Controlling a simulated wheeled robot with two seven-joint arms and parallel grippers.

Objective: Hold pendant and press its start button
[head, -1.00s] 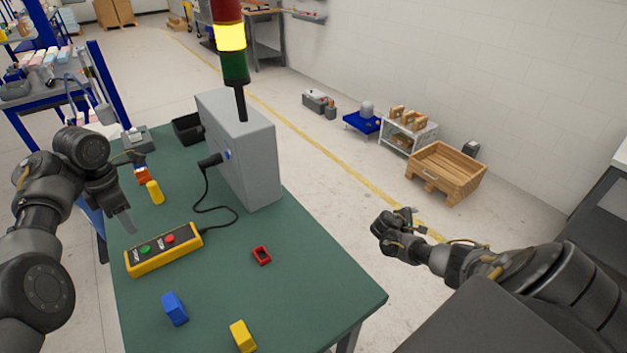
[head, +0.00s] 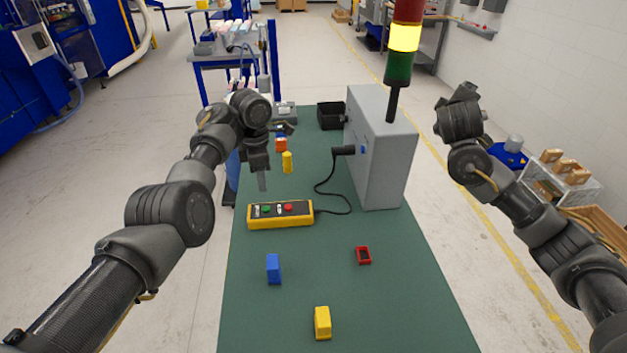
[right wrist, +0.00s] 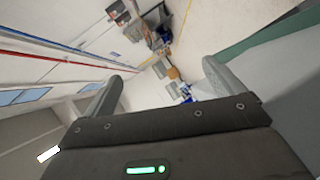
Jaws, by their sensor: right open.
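The pendant (head: 280,221) is a yellow box with a black face, lying on the green table in the head view. It has a green button (head: 266,209) and a red button (head: 288,208); its labels are too small to read. A black cable runs from it to the grey box. My left gripper (head: 263,181) hangs above the table, just beyond the pendant's left end and apart from it; its jaw gap is not clear. My right arm is raised right of the grey box, away from the pendant. In the right wrist view my right gripper (right wrist: 165,85) is open and empty.
The grey box (head: 382,150) with a lit yellow stack light (head: 405,38) stands at the table's right side. A blue block (head: 273,268), a yellow block (head: 322,322) and a red frame (head: 363,255) lie nearer. A yellow cylinder (head: 287,162) and black bin (head: 331,116) stand beyond.

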